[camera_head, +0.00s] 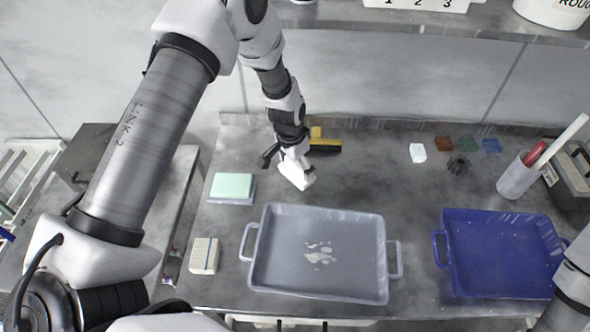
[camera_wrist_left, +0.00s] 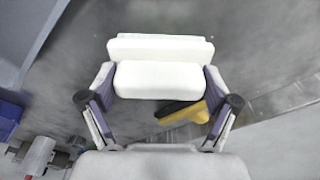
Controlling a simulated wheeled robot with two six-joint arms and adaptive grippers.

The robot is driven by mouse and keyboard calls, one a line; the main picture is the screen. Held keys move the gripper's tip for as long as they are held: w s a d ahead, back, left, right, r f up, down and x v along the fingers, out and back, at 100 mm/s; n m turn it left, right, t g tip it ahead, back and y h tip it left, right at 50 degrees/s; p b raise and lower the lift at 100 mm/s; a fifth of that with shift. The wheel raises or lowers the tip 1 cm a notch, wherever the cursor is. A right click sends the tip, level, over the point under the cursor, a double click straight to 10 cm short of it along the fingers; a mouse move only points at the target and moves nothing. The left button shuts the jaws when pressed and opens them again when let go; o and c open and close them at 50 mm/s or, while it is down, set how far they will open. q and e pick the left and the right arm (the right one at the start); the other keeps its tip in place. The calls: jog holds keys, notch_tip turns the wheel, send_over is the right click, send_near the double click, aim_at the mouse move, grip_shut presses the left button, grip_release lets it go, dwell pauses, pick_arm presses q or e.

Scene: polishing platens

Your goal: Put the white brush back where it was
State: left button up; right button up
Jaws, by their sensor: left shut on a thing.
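The white brush (camera_head: 299,178) is held by my left gripper (camera_head: 296,164) over the back part of the grey bench, behind the grey tray (camera_head: 258,262). In the left wrist view the white brush (camera_wrist_left: 158,80) sits between the two fingers of the left gripper (camera_wrist_left: 158,92), as a white block with a second white strip beyond it. Whether it touches the bench is unclear. A yellow and black brush (camera_head: 324,146) lies on the bench just behind it, and also shows in the wrist view (camera_wrist_left: 186,112). My right gripper is out of view.
A mint-green block (camera_head: 232,186) and a cream block (camera_head: 204,255) lie left of the grey tray. A blue tray (camera_head: 500,255) stands at the right. Small coloured pieces (camera_head: 465,144) and a cup of tools (camera_head: 516,178) are at the back right. Bench between them is bare.

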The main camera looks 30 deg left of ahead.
aim_at(295, 172)
pick_arm(q)
jog(key=f, duration=0.3)
jog(key=shift+a, duration=0.2)
jog(key=shift+d, duration=0.1)
jog(key=shift+f, duration=0.15)
jog(key=o, duration=1)
jog(key=shift+c, duration=0.2)
jog(key=shift+r, duration=0.4)
notch_tip(295, 172, up, 12)
jog(key=s+b, duration=0.1)
jog(key=shift+s+a+f, duration=0.25)
jog(key=shift+a, duration=0.05)
